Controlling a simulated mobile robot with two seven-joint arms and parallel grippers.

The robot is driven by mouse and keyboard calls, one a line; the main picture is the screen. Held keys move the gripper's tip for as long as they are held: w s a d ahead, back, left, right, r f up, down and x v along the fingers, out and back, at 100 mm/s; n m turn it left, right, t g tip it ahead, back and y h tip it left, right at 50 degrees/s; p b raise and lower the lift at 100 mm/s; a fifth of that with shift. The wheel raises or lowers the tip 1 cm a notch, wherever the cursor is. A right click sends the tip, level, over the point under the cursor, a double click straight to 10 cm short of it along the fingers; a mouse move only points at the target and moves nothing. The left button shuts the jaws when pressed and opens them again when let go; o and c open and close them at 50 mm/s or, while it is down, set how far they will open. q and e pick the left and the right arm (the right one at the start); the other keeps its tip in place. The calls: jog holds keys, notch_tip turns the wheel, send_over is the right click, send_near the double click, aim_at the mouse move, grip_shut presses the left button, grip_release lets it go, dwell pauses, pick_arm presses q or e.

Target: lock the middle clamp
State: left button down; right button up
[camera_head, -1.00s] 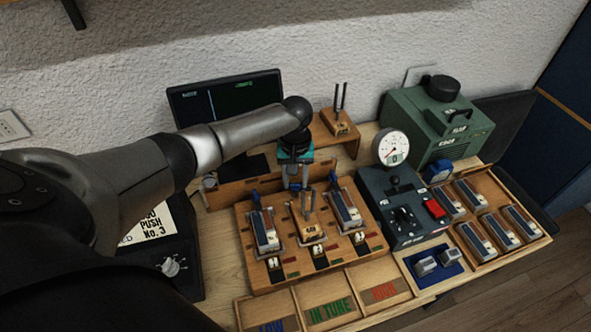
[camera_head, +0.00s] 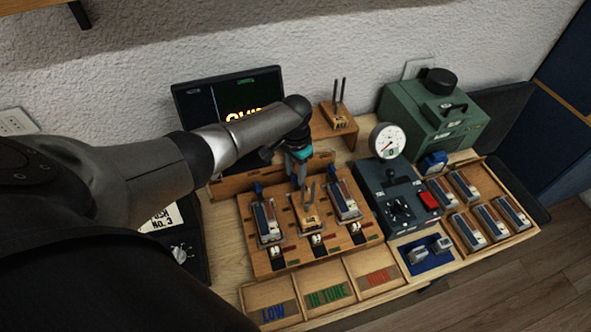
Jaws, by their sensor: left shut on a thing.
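The wooden board (camera_head: 268,266) holds three stations in a row. The left and right stations each carry a grey-and-brown block, and the middle one carries a wooden block with a two-pronged metal fork (camera_head: 309,215). A blue clamp handle (camera_head: 258,188) stands upright at the left station, and another (camera_head: 332,172) at the right. My left gripper (camera_head: 299,172) points down behind the middle fork block, at the middle clamp. It is shut on the clamp's handle, which the fingers mostly hide. Whether the clamp is locked cannot be seen. My right gripper is out of view.
A dial gauge (camera_head: 387,141) and control box (camera_head: 397,222) stand right of the board, with a green machine (camera_head: 432,113) behind. A tray (camera_head: 513,240) of several blocks lies farther right. A monitor (camera_head: 193,105) stands behind my arm. Labelled bins (camera_head: 327,293) lie in front.

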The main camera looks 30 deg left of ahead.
pick_arm(q)
jog(key=m, duration=0.4)
jog(key=shift+m, duration=0.4)
dwell(0.4)
jog(key=shift+c, duration=2.2)
grip_release()
jog(key=shift+r, duration=0.15)
notch_tip(320, 180, up, 15)
jog(key=p, duration=0.2)
